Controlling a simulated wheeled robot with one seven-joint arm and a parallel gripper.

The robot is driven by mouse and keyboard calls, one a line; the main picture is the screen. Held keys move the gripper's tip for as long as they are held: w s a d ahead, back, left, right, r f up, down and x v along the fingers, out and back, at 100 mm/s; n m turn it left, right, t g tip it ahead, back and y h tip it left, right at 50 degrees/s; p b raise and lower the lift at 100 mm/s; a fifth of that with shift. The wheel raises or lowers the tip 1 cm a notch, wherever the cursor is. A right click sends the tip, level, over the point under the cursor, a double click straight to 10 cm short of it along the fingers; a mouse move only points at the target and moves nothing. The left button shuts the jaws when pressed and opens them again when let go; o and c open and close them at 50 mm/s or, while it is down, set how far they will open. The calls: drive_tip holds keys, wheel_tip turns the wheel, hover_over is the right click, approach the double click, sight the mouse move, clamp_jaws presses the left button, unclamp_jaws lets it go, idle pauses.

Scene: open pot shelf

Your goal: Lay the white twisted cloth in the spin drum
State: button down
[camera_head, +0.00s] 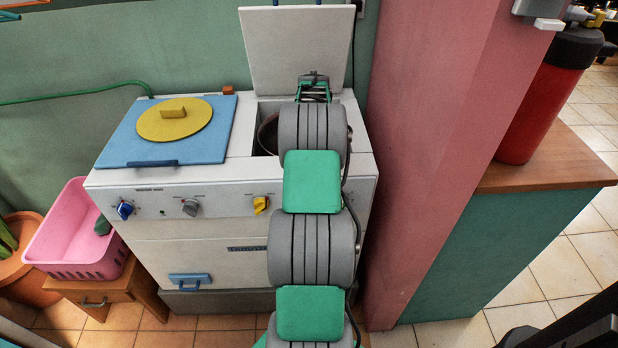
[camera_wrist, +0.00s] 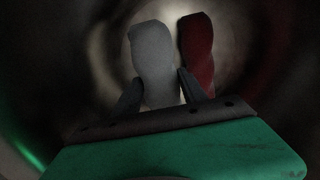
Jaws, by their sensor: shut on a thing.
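The white twisted cloth (camera_wrist: 155,62) shows in the wrist view, held upright in the picture between the dark fingers of my gripper (camera_wrist: 161,95). A dark red piece (camera_wrist: 197,52) stands close beside it on the right; I cannot tell if they touch. Around both is the dim round inside of the spin drum (camera_wrist: 100,45). In the head view my arm reaches over the open right-hand well of the white washing machine, where a dark part of the drum rim (camera_head: 268,133) shows. My gripper and the cloth are hidden there by my arm.
The raised white lid (camera_head: 296,45) stands behind the opening. A blue cover (camera_head: 120,145) with a yellow disc (camera_head: 175,119) lies on the machine's left. A pink pillar (camera_head: 430,120) stands close on the right. A pink basket (camera_head: 75,235) is at lower left.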

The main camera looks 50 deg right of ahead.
drive_tip(key=shift+w+f+b, duration=0.1)
drive_tip(key=shift+f+b, duration=0.3)
drive_tip(key=shift+f, duration=2.3)
drive_tip(key=c, duration=0.9)
unclamp_jaws()
wheel_tip(320, 180, up, 12)
drive_tip(key=shift+r+p, duration=0.15)
drive_tip(key=shift+p, duration=1)
